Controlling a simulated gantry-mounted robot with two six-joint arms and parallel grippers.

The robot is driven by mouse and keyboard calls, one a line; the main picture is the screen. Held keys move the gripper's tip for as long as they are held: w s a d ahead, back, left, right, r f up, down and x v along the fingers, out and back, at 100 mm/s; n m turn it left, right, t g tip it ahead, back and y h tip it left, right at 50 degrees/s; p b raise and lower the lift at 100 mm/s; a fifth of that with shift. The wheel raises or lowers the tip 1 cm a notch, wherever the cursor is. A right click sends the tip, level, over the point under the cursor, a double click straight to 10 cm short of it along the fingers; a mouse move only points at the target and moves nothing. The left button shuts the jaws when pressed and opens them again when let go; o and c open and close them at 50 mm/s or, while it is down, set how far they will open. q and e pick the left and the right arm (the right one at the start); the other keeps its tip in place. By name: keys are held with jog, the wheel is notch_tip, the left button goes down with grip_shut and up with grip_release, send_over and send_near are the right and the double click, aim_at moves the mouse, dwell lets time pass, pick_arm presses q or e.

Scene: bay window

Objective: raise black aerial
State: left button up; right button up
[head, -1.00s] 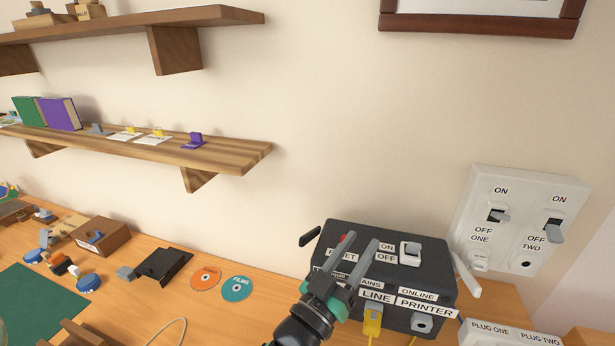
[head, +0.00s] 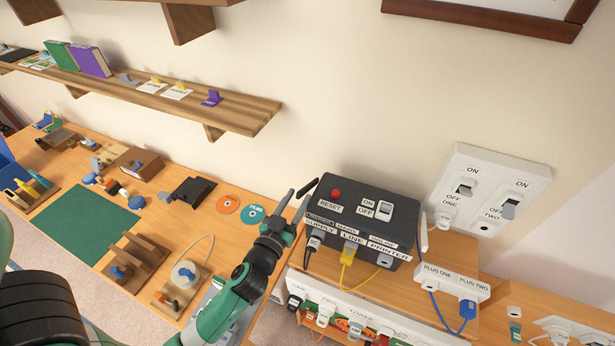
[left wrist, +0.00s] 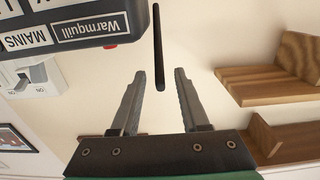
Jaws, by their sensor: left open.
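The black aerial (head: 307,187) is a thin black stick at the left side of the dark Warmquill box (head: 357,218), tilted outward. It also shows in the left wrist view (left wrist: 157,45), where its near end lies between the two fingertips without visible contact. My left gripper (head: 294,207) is open and empty, just left of the box and close below the aerial. In the left wrist view my two grey fingers (left wrist: 160,75) stand apart. I cannot tell how far the aerial reaches between them. My right gripper is not in view.
A white aerial (head: 423,232) stands at the box's right side. The box top has a red reset button (head: 336,194) and an on/off switch (head: 384,210). Black and yellow cables (head: 347,270) leave its front. A wall shelf (head: 240,113) hangs left of it.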

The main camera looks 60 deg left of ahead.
aim_at(304, 188)
pick_arm(q)
jog(key=x, duration=0.7)
jog(key=shift+w+a+p, duration=0.1)
jog(key=shift+p, duration=0.3)
grip_shut()
dwell(0.8)
